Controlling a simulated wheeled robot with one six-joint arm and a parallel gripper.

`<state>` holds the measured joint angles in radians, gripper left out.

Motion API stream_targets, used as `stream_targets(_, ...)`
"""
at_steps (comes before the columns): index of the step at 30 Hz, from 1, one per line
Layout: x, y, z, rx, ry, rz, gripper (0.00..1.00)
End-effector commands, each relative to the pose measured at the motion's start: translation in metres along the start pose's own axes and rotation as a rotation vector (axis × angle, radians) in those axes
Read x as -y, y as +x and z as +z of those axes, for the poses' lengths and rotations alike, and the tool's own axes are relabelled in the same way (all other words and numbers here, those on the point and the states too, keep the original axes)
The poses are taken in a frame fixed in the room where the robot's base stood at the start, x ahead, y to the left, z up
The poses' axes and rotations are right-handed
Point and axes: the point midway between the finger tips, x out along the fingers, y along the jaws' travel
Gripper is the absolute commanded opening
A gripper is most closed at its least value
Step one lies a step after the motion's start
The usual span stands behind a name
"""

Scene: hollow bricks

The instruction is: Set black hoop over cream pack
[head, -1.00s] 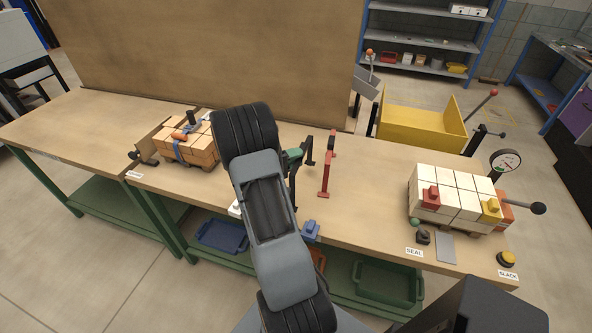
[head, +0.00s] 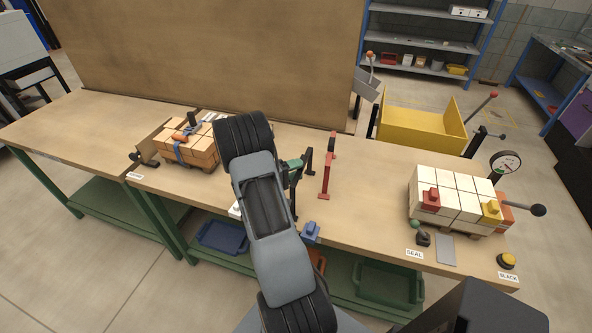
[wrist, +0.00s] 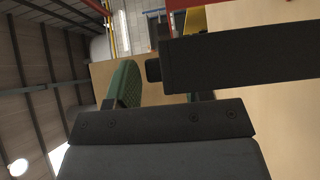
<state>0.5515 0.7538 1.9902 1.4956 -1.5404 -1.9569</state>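The cream pack (head: 457,207) is a block of cream bricks on a low pallet at the right of the bench. A red clip and a yellow clip sit on it. My arm covers most of my gripper in the head view. A black angled piece (head: 308,160) with a green part (head: 295,165) shows just right of my arm; I cannot tell whether it is the black hoop. In the wrist view a black bar (wrist: 240,55) crosses from the right, near a green piece (wrist: 125,85). The finger gap and any hold are unclear. Nothing black surrounds the cream pack.
A red upright frame (head: 327,170) stands on the bench right of my arm. An orange brick pack (head: 190,152) with a blue strap is at the left. A gauge (head: 506,162) and a black-knobbed lever (head: 538,210) stand by the cream pack. Bench between red frame and cream pack is clear.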

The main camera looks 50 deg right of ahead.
Motion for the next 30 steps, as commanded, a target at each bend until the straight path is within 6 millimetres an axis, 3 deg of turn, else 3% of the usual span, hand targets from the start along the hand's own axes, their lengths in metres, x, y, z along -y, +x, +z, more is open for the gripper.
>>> stream_targets(3,0.000,0.000,0.000,0.000,0.000,0.000,0.57)
stream_targets(14,-0.002,-0.007,-0.001,-0.003,0.001,0.000,0.57)
stream_targets(30,-0.002,-0.101,-0.001,-0.003,0.002,0.000,0.57)
